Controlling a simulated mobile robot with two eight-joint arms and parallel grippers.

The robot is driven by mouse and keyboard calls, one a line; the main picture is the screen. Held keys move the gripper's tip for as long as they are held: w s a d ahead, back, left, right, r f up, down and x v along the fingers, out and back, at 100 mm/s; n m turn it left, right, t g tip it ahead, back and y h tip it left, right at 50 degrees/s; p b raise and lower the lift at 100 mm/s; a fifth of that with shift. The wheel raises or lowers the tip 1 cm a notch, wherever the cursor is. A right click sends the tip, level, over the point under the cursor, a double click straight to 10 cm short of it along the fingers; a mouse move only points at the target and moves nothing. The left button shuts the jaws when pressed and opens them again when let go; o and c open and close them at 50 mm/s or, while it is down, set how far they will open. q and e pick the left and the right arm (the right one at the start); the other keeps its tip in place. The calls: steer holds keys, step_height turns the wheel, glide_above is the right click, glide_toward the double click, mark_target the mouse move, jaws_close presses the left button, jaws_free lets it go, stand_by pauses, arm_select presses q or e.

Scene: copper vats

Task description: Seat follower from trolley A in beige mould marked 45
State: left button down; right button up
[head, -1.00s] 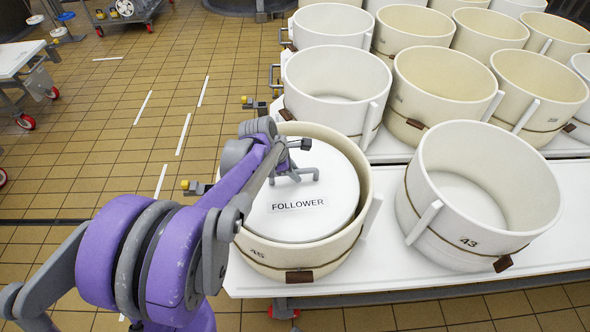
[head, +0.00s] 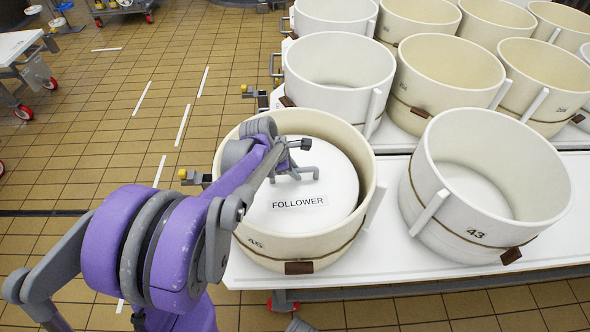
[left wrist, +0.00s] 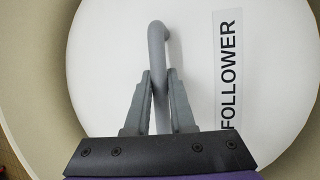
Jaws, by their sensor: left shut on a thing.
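The beige mould marked 45 (head: 296,252) stands at the near left corner of the white table. The follower (head: 305,215), a white disc labelled FOLLOWER with a grey bar handle, lies inside its rim, below the top edge. Wall shows between disc and rim at the back and right; I cannot tell whether the disc touches the bottom. My left gripper (head: 290,165) reaches over the mould from the left. In the left wrist view its fingers (left wrist: 160,85) are shut on the handle (left wrist: 157,45), with the follower (left wrist: 200,60) beneath. My right gripper is not seen.
Mould 43 (head: 470,228), empty, stands close to the right of mould 45. Several white and beige moulds, such as one behind (head: 338,90), crowd the tables at the back. Open tiled floor (head: 120,150) lies left, with a white trolley (head: 15,47) at the far left.

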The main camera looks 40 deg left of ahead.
arm_select(q)
steer(key=shift+f+b, duration=0.55)
steer(key=shift+f, duration=0.15)
stand_by(1.0)
steer(key=c, duration=0.7)
jaws_free()
steer(key=shift+s, duration=0.1)
steer(key=p+v, duration=0.2)
steer(key=v, duration=0.9)
steer(key=s+d+r+m+p, duration=0.2)
steer(key=d+m, duration=0.4)
steer(key=m, duration=0.3)
steer(key=s+d+r+m+y+p, duration=0.1)
steer(key=s+d+r+m+p, duration=0.1)
steer(key=s+d+m+p, duration=0.3)
steer(key=s+d+r+m+p, duration=0.2)
steer(key=s+d+m+p, duration=0.2)
steer(key=d+m, duration=0.4)
steer(key=shift+s+m+t+y, duration=0.2)
steer(key=shift+s+m, duration=0.2)
steer(key=shift+m, duration=0.75)
steer(key=shift+s+m+t+y, duration=0.2)
steer(key=shift+s+m, duration=0.15)
steer(key=shift+m, duration=0.8)
